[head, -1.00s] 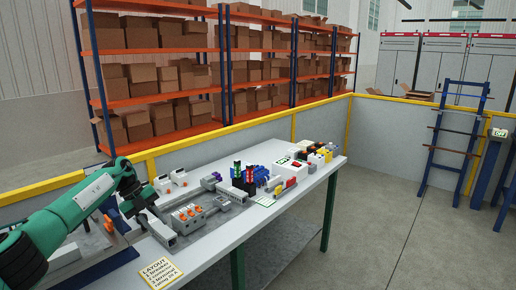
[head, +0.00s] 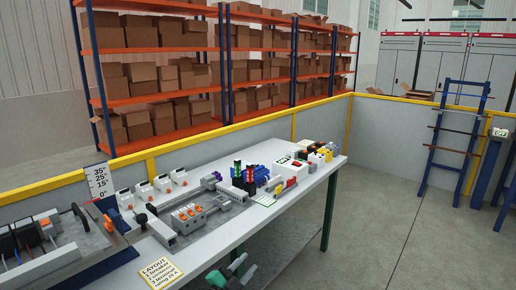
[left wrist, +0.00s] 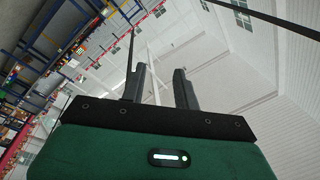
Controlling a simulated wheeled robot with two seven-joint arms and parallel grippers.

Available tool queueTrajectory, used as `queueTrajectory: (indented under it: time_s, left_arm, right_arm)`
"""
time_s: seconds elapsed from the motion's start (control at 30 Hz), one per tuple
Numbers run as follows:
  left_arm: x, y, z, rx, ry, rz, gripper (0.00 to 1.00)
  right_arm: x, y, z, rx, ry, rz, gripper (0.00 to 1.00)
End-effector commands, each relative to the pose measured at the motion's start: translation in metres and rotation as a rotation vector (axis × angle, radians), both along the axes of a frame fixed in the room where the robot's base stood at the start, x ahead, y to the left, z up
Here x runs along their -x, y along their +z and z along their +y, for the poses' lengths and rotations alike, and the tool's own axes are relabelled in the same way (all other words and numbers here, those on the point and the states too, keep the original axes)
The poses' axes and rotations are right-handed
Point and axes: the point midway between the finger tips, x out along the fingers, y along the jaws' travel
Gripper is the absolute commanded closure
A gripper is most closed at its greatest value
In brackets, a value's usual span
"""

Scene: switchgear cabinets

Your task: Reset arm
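My left gripper (head: 229,272) shows only in part at the bottom edge of the head view, in front of the table (head: 308,196) and below its top. It is clear of everything on the table. In the left wrist view its two dark fingers (left wrist: 161,88) stand apart with nothing between them. They point up toward the roof and walls of the hall. My right gripper is in neither view.
The table carries a grey device with orange switches (head: 187,216), a yellow layout card (head: 160,272) and several small coloured parts. A tilted tray with wired parts (head: 62,250) is at the left. Low walls, shelves with boxes (head: 160,118) and a blue rack (head: 447,150) stand beyond.

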Motion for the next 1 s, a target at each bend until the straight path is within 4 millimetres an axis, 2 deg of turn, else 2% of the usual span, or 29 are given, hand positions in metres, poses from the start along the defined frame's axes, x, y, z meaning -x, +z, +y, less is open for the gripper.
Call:
queueTrajectory:
  time_s: [0.03,0.17,0.37,0.47,0.6,0.7,0.8,1.0]
  left_arm:
    - [0.012,-0.007,0.009,0.048,0.067,0.057,0.69]
    - [0.039,-0.027,0.041,0.137,0.248,0.217,0.69]
    - [0.102,-0.071,0.094,0.220,0.494,0.516,0.69]
    - [0.144,-0.092,0.119,0.239,0.597,0.680,0.69]
    - [0.213,-0.118,0.148,0.242,0.715,0.921,0.69]
    - [0.258,-0.128,0.162,0.232,0.768,1.066,0.69]
    - [0.294,-0.134,0.172,0.217,0.803,1.179,0.69]
    - [0.352,-0.136,0.183,0.187,0.841,1.348,0.69]
  right_arm:
    - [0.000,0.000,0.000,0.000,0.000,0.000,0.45]
    - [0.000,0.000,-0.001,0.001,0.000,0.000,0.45]
    - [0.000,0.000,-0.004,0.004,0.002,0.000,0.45]
    - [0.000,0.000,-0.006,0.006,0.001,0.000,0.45]
    - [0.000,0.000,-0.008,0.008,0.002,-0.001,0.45]
    - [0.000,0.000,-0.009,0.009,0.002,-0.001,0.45]
    - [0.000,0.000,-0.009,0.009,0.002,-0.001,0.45]
    - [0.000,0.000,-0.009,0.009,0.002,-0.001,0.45]
